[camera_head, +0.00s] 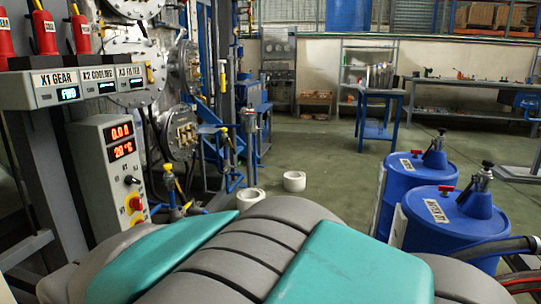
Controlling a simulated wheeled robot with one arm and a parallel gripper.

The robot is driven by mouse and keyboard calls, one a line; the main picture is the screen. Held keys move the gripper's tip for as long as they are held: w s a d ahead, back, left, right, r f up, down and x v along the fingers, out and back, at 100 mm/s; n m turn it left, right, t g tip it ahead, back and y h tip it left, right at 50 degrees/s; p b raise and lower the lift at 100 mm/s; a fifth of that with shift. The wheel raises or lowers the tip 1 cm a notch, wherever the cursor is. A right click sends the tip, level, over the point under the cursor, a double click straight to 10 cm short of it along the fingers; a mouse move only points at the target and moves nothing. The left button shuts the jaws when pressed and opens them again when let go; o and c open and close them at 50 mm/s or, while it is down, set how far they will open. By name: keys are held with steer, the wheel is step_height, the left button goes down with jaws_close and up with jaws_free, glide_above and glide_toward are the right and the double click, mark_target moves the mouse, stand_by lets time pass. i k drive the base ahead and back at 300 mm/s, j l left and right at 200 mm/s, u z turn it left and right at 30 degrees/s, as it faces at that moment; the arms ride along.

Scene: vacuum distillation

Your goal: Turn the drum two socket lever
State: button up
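Two blue drums stand at the right, a farther one (418,185) and a nearer one (425,237). The farther drum has a blue socket with a grey metal fitting and black top (436,150) and a small red handle (416,153). The nearer drum has a similar socket fitting (482,182) and a red handle (446,189). Each has a white label on top, too small to read surely. I cannot tell which is drum two. My gripper is not in view; grey and teal parts of my own body fill the bottom middle.
A control box (112,170) with red displays stands at left, under a panel of red levers marked X1, X2 and X3. Dark hoses (495,247) run beside the nearer drum at lower right. White rings (294,181) lie on the open floor behind; blue tables (378,115) stand farther back.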

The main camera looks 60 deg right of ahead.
mark_target(424, 156)
steer(key=l+z, duration=0.1)
steer(key=z, duration=0.8)
steer(key=i+l+z, duration=0.1)
steer(key=z, duration=0.8)
steer(key=i+l+z, duration=0.1)
steer(key=z, duration=0.35)
steer(key=i+z, duration=0.6)
steer(key=z, duration=0.2)
steer(key=i+j+z, duration=0.15)
steer(key=z, duration=0.3)
steer(key=i+j+z, duration=0.25)
steer(key=z, duration=0.15)
steer(key=i+j+z, duration=0.1)
steer(key=i+j, duration=0.75)
steer(key=j, duration=0.15)
steer(key=k+l, duration=0.25)
steer(key=l, duration=0.15)
steer(key=k+l, duration=0.3)
steer(key=l, duration=0.1)
